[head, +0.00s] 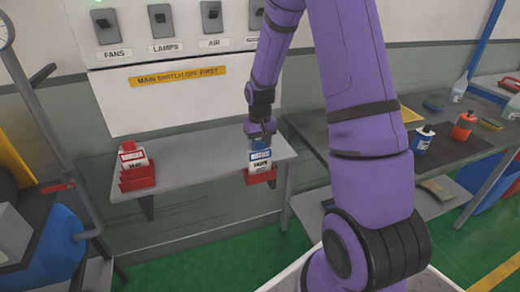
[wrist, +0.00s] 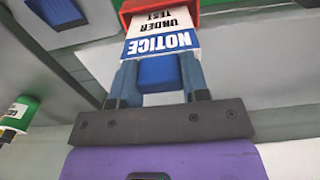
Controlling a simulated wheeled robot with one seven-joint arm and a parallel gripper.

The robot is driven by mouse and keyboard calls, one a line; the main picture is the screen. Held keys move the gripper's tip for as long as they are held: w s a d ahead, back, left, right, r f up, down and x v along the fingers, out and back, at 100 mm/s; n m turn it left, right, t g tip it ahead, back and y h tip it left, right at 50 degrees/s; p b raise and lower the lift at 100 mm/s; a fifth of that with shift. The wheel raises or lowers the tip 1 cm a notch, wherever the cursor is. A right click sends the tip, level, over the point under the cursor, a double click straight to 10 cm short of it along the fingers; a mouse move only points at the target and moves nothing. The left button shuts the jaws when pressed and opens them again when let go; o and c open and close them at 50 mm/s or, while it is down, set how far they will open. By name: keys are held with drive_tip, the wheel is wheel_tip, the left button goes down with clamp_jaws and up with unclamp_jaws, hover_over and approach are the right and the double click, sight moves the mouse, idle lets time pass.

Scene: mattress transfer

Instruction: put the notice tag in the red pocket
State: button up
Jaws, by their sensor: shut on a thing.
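The notice tag (head: 260,162) is a white card with a blue NOTICE band and a blue grip block, which also shows in the wrist view (wrist: 160,42). My gripper (head: 261,137) is shut on the blue block, with a finger on each side of it in the wrist view (wrist: 158,72). The tag hangs upright over a red pocket (head: 262,177) at the right end of the grey shelf. In the wrist view the tag's far end meets the red pocket (wrist: 195,7); I cannot tell how far inside it sits.
Another red pocket (head: 138,181) holding red-and-white tags stands at the left of the shelf (head: 205,160). A switch panel (head: 165,100) is on the wall behind. A dark table (head: 400,155) with bottles is on the right. The mid-shelf is clear.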

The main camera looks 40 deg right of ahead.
drive_tip(key=shift+f, duration=1.25)
drive_tip(key=o, duration=1.2)
drive_tip(key=shift+c, duration=0.2)
wheel_tip(320, 180, up, 12)
drive_tip(key=shift+a+r, duration=0.1)
drive_tip(key=shift+r, duration=0.05)
drive_tip(key=s+a+r+n+t, duration=0.1)
drive_tip(key=s+a+r, duration=0.3)
drive_tip(key=s+r, duration=0.3)
drive_tip(key=s+a+r+n+t, duration=0.15)
drive_tip(key=s+a+r, duration=0.25)
drive_tip(key=r, duration=0.5)
drive_tip(key=s+a+r+t, duration=0.1)
drive_tip(key=s+a+r, duration=0.1)
drive_tip(key=s, duration=0.5)
drive_tip(key=s+a+r+t, duration=0.1)
drive_tip(key=s+a+r, duration=0.1)
drive_tip(key=s, duration=0.6)
drive_tip(key=shift+s+a+n+t, duration=0.2)
drive_tip(key=shift+a+n+t, duration=0.15)
drive_tip(key=shift+a, duration=0.15)
